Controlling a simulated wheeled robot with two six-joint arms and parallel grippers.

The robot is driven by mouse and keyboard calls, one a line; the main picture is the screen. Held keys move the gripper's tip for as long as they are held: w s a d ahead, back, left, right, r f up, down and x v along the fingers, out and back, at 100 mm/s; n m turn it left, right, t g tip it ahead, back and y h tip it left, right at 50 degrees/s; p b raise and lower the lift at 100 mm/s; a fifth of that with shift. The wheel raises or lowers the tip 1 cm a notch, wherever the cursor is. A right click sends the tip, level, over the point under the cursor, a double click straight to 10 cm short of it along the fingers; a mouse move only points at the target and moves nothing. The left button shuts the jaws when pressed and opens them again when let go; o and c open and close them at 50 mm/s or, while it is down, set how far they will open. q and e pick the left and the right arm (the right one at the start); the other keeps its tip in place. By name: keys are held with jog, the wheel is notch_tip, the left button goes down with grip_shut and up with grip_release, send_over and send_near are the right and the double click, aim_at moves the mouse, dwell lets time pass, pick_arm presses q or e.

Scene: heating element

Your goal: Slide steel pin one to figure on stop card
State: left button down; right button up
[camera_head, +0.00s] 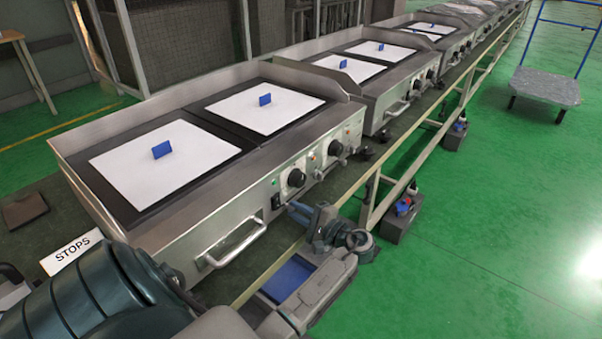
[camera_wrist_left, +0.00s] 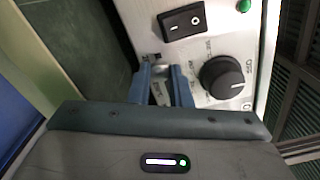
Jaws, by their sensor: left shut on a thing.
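My left gripper (camera_head: 300,212) is at the front panel of the nearest griddle (camera_head: 215,240), below its first black knob (camera_head: 296,178). In the left wrist view, its blue fingers (camera_wrist_left: 161,88) are shut on a small silvery piece, apparently the steel pin (camera_wrist_left: 160,69), against the panel left of the black knob (camera_wrist_left: 222,77). The fingers hide most of the pin, and its number and any scale cannot be read. My right gripper is not in view.
A black rocker switch (camera_wrist_left: 184,22) and green lamp (camera_wrist_left: 243,5) sit above the fingers. A bar handle (camera_head: 235,245) juts from the panel to the left. White sheets (camera_head: 160,170) with blue tabs lie on the griddle.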

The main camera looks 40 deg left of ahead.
pick_arm(q)
jog(key=shift+s+f, duration=0.15)
jog(key=shift+f, duration=0.05)
jog(key=c, duration=1.6)
grip_release()
jog(key=shift+o, duration=1.4)
jog(key=shift+r, duration=0.15)
jog(key=w+d, duration=0.1)
jog(key=d, duration=1)
